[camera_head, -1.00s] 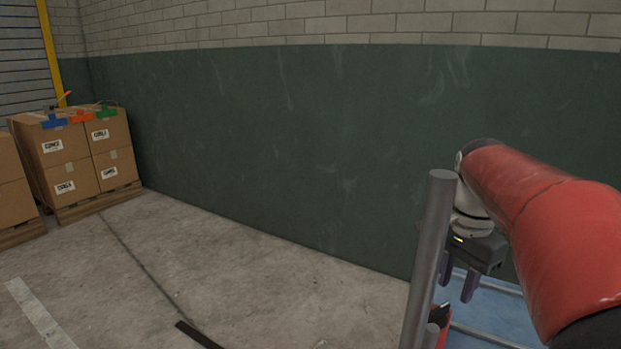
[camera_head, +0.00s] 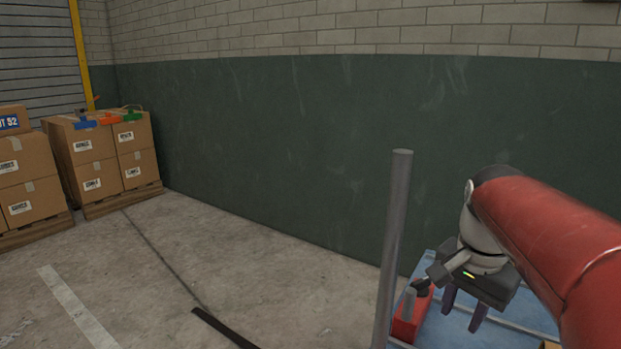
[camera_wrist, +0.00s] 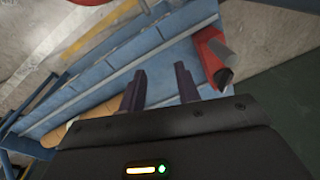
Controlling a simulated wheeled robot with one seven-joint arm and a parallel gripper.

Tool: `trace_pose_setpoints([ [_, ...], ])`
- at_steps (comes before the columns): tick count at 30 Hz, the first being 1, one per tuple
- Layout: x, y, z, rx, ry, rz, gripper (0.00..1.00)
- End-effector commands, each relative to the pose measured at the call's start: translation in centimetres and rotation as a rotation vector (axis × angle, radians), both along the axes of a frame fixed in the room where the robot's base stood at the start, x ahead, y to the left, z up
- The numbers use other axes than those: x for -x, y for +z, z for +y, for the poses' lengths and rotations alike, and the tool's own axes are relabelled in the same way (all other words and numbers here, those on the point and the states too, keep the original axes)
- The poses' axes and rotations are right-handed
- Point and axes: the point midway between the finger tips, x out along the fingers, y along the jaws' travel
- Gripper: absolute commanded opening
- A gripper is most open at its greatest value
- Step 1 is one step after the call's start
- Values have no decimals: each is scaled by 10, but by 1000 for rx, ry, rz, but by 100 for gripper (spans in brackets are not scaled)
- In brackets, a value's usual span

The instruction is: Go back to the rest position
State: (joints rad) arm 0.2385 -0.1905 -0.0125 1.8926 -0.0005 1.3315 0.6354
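My gripper (camera_head: 463,309) is at the lower right of the head view, fingers pointing down over a blue surface (camera_head: 440,330). In the wrist view its two dark purple fingers (camera_wrist: 159,88) stand apart with nothing between them. The blue, slatted surface (camera_wrist: 100,85) lies beyond the fingers. My red arm reaches in from the right.
A grey upright post (camera_head: 395,240) stands left of my gripper. A green and brick wall (camera_head: 270,140) runs behind. Stacked cartons (camera_head: 95,160) on pallets stand far left, with blue, orange and green tools on top. The concrete floor (camera_head: 220,260) between is mostly clear.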

Motion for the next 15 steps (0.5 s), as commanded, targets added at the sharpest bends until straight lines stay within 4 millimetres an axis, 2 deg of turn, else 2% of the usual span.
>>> trace_pose_setpoints([
  [8, 42, -15, 39, 67, 316, -129, 33],
  [15, 93, -50, 74, 181, 705, -289, 33],
])
